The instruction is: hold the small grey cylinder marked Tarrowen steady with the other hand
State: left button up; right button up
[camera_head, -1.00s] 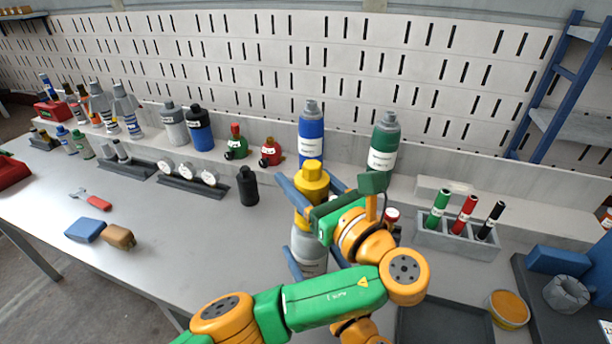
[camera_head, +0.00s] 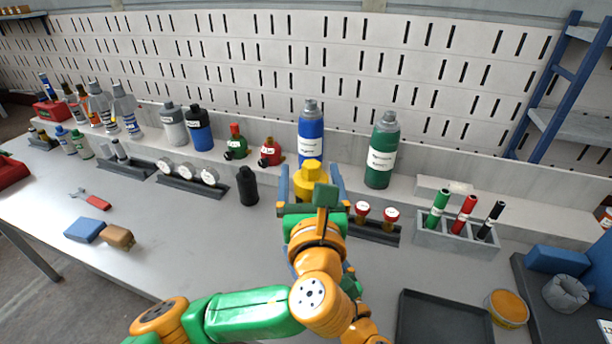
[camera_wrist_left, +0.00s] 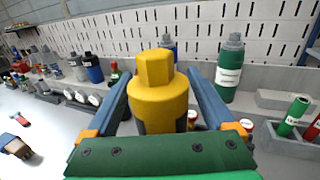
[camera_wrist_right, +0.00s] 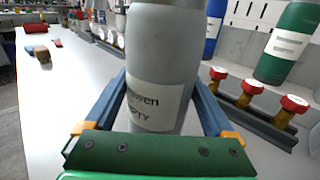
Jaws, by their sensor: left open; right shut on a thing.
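The small grey cylinder (camera_wrist_right: 165,55) stands upright in the right wrist view, its white label partly readable as "wen" and "PTY". My right gripper (camera_wrist_right: 160,82) is shut on its body, one finger on each side. In the head view my left arm hides the cylinder's body and most of my right gripper. The cylinder's yellow cap (camera_head: 309,178) shows there, and fills the middle of the left wrist view (camera_wrist_left: 158,100). My left gripper (camera_head: 310,168) is open, its blue fingers on either side of the cap, with gaps visible in the left wrist view (camera_wrist_left: 158,78).
A blue cylinder (camera_head: 311,128) and a green cylinder (camera_head: 382,150) stand behind. A rack with red-topped valves (camera_head: 377,230) is close on the right. A black bottle (camera_head: 248,187) stands to the left. A dark tray (camera_head: 445,318) lies at the front right. The left-front table is mostly clear.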

pick_arm(q)
jog(key=m+h, duration=0.1)
jog(key=h, duration=0.1)
jog(key=m+h, duration=0.2)
jog(key=m+g+h, duration=0.1)
jog(key=h, duration=0.1)
jog(key=shift+d+m+h, duration=0.3)
jog(key=shift+d+h, duration=0.1)
jog(key=shift+s+d+m+g+h, duration=0.1)
jog(key=shift+m+g+h, duration=0.3)
jog(key=shift+h, duration=0.5)
jog(key=shift+d, duration=0.25)
jog(key=shift+m+h, duration=0.4)
jog(key=m+g+h, duration=0.2)
jog(key=h, duration=0.1)
jog(key=shift+s+m+g, duration=0.1)
jog(key=shift+m+g, duration=0.2)
jog(key=shift+m, duration=0.1)
jog(key=m+g+h, duration=0.2)
jog(key=d+g+h, duration=0.1)
jog(key=shift+s+m+g+h, duration=0.3)
jog(key=shift+s+m, duration=0.1)
